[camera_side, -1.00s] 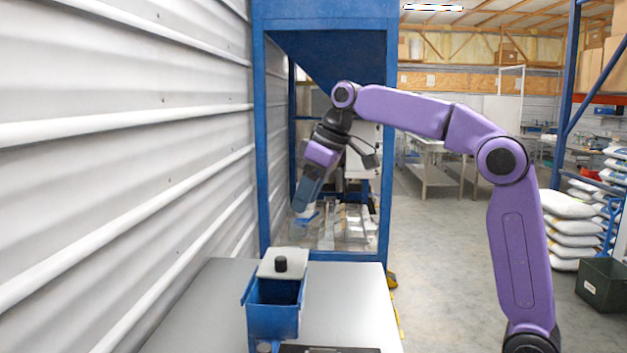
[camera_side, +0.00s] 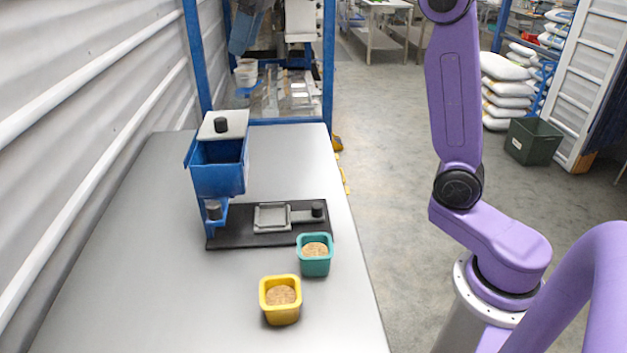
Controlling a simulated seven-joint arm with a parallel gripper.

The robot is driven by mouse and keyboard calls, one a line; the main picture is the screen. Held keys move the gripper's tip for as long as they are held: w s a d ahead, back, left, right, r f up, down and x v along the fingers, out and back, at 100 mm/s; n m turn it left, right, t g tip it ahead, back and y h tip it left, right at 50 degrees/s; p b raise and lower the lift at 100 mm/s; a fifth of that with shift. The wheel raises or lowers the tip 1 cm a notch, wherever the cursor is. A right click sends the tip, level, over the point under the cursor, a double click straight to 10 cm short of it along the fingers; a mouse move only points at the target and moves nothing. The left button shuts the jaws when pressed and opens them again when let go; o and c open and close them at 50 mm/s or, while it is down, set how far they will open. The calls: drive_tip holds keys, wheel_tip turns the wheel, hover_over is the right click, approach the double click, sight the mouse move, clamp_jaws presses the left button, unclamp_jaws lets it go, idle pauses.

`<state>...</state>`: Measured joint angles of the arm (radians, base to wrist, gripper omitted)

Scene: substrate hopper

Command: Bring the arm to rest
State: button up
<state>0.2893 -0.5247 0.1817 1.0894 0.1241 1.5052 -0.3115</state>
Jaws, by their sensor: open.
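A blue hopper (camera_side: 218,179) stands on the grey table (camera_side: 115,275). A pale lid with a black knob (camera_side: 222,124) is at the hopper's top back, and a dark opening shows in front of it. A black base plate (camera_side: 235,236) with a grey square frame (camera_side: 272,217) lies at the hopper's foot. A teal cup (camera_side: 315,266) and a yellow cup (camera_side: 281,314) stand upright in front, each holding brown grainy material.
A blue stand (camera_side: 328,75) rises behind the table. A corrugated wall (camera_side: 75,110) runs along the left. White sacks (camera_side: 507,90) and a dark green bin (camera_side: 534,141) are on the floor at right. The table's left and front parts are bare.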

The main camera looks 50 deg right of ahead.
drive_tip(key=s+a+f+n+g+h, duration=0.1)
drive_tip(key=s+a+f+n+g, duration=0.1)
drive_tip(key=s+f, duration=0.85)
drive_tip(key=s+a+f+n+g, duration=0.1)
drive_tip(key=s+f+n, duration=0.1)
drive_tip(key=s+f, duration=0.9)
drive_tip(key=s+d+f+n, duration=0.1)
drive_tip(key=s+d+f, duration=0.1)
drive_tip(key=s, duration=0.4)
drive_tip(key=s+d+f+n+h, duration=0.1)
drive_tip(key=s+d, duration=0.2)
drive_tip(key=s, duration=0.4)
drive_tip(key=shift+d+f, duration=0.25)
drive_tip(key=shift+f, duration=0.1)
